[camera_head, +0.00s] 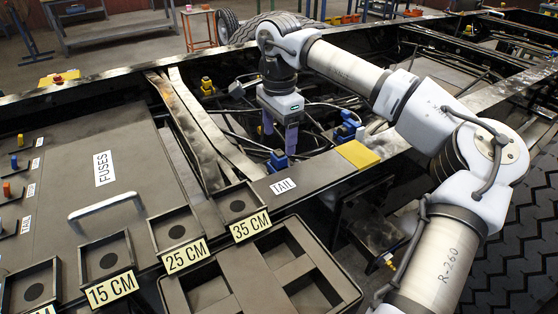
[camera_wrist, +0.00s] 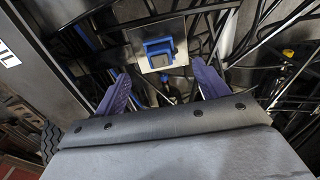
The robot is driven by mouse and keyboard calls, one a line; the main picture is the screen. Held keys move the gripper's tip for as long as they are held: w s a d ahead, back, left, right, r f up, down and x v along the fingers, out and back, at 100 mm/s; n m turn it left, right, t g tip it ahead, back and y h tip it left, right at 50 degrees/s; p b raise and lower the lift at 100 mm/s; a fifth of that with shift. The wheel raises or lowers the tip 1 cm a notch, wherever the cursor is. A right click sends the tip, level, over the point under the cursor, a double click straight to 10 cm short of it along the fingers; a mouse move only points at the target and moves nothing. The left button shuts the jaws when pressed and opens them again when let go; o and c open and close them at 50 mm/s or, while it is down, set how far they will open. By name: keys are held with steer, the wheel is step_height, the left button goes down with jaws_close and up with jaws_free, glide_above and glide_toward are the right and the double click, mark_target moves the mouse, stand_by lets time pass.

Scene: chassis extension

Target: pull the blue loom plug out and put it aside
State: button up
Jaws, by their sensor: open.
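A blue plug (camera_head: 278,160) sits low beside the TAIL label in the head view, just below my gripper (camera_head: 280,136). In the wrist view a blue, square-shaped plug (camera_wrist: 158,47) sits on a pale metal plate (camera_wrist: 140,35). My gripper (camera_wrist: 160,74) is open, with its two purple fingers pointing down and spread on either side of this plug in the picture. The fingers appear apart from it, and nothing is held between them. I cannot tell the exact gap, nor whether both views show the same plug.
Another blue plug (camera_head: 349,122) stands to the right, near a yellow block (camera_head: 357,154). Cables (camera_wrist: 240,50) run close around the fingers. Open square trays (camera_head: 108,258) marked with lengths and a divided box (camera_head: 262,280) lie in front. The fuses cover (camera_head: 120,170) has a handle.

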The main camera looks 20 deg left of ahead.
mark_target(279, 152)
step_height(279, 152, up, 7)
stand_by(0.3)
stand_by(0.4)
